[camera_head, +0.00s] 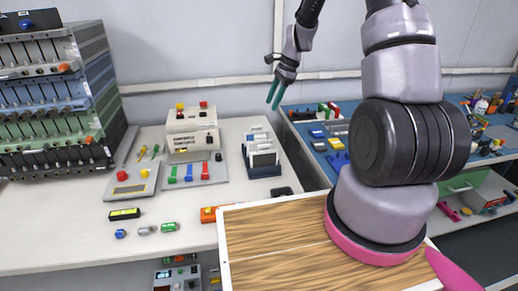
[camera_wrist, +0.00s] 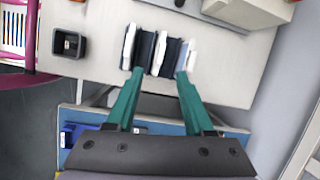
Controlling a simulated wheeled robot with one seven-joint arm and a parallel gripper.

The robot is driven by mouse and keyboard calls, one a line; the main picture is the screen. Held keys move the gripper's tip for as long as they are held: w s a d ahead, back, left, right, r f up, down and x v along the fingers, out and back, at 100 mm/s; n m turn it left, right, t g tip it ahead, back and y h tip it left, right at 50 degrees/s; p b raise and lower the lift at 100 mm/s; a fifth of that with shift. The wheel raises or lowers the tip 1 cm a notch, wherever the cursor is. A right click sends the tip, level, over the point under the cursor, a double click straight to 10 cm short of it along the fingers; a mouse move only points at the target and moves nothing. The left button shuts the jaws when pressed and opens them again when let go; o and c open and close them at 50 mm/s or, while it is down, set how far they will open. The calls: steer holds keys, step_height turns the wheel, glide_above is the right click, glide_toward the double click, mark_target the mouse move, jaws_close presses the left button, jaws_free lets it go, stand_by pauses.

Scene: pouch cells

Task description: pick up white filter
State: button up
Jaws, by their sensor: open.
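Several thin white upright pieces, which look like the white filter (camera_head: 262,157) and others like it, stand in a dark rack (camera_head: 265,171) on the white bench. I cannot tell which one is meant. In the wrist view, white pieces (camera_wrist: 158,52) alternate with dark dividers. My gripper (camera_head: 275,95) is above the bench, over and slightly right of the rack in the head view. Its teal fingers are open and pointing down. In the wrist view, the open fingertips (camera_wrist: 160,72) appear either side of the middle white piece, with nothing visibly gripped.
A small dark square holder (camera_head: 282,191) sits in front of the rack. A beige device (camera_head: 192,132) and a tray with coloured pieces (camera_head: 195,173) stand left of it. A blue bench (camera_head: 322,140) with small parts lies to the right.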

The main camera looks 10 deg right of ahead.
steer(key=m, duration=0.2)
glide_toward(262, 135)
steer(key=shift+g, duration=0.3)
steer(key=x, duration=0.3)
steer(key=w+x, duration=0.1)
steer(key=x, duration=0.1)
steer(key=shift+f, duration=0.35)
steer(key=shift+x, duration=3.05)
steer(key=shift+s+a+r, duration=0.1)
steer(key=shift+a, duration=0.05)
jaws_close()
